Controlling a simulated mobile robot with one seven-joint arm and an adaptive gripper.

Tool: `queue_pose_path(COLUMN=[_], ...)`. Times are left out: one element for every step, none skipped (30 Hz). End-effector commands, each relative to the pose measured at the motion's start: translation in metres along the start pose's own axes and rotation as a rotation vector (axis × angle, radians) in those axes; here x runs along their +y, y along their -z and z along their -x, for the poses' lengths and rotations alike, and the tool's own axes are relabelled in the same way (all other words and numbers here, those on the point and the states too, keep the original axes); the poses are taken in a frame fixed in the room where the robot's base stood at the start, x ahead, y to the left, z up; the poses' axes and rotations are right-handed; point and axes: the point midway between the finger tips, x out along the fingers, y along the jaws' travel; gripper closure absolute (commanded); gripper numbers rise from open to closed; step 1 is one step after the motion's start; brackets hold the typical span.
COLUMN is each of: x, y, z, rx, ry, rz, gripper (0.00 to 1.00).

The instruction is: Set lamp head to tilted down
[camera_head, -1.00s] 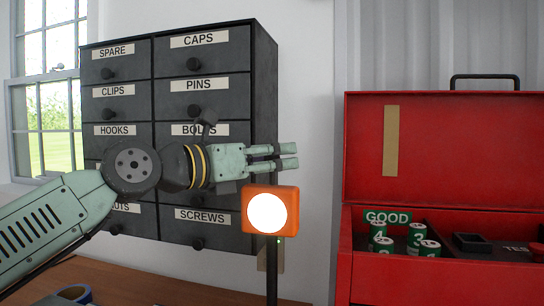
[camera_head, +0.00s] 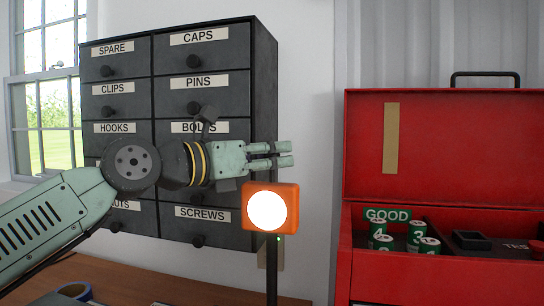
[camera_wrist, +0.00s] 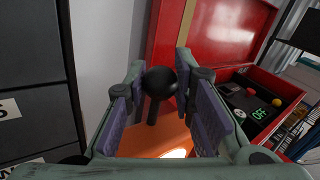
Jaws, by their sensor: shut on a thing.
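The lamp head (camera_head: 285,197) is an orange box with a lit round white face. It sits on a thin dark post (camera_head: 271,270), its face turned toward the head camera. My gripper (camera_head: 290,154) reaches in from the left, just above the lamp head. In the wrist view, a black ball knob on a short stem (camera_wrist: 161,80) rises from the top of the orange lamp head (camera_wrist: 150,140). My gripper (camera_wrist: 162,105) is shut on this knob, with one purple pad at each side. The knob is hard to make out in the head view.
A dark drawer cabinet (camera_head: 265,100) with labelled drawers stands behind my arm. An open red toolbox (camera_head: 445,150) at the right holds several green cans (camera_head: 415,235). A roll of blue tape (camera_head: 75,291) lies on the wooden bench (camera_head: 130,275) at the lower left.

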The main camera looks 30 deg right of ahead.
Motion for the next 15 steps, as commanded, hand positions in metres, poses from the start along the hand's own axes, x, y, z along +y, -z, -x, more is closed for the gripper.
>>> queue_pose_path(x=[-0.0001,-0.0001,-0.0001,-0.0001,-0.0001,-0.0001,-0.0001,-0.0001,-0.0003,-0.0005,-0.0008,-0.0014,-0.002,-0.0026,-0.0033], y=[-0.0001,-0.0001,-0.0001,-0.0001,-0.0001,0.0001,0.0003,0.0008,0.0015,0.0022,0.003,0.0041,0.0051,0.0063,0.0079], z=[0.0,0.0,0.0,0.0,0.0,0.0001,0.0002,0.0003,0.0008,0.0012,0.0018,0.0029,0.0038,0.005,0.0067], rx=[0.0,0.0,0.0,0.0,0.0,-0.001,-0.001,-0.003,-0.006,-0.01,-0.014,-0.022,-0.03,-0.039,-0.053], ry=[0.0,0.0,0.0,0.0,0.0,0.0,0.0,0.001,0.001,0.002,0.003,0.005,0.007,0.009,0.012], rz=[0.0,0.0,0.0,0.0,0.0,0.0,0.0,-0.001,-0.003,-0.005,-0.008,-0.014,-0.019,-0.025,-0.034], gripper=[1.0,1.0,1.0,1.0,1.0,1.0,1.0,1.0,1.0,1.0,1.0,1.0,1.0,1.0,1.0])
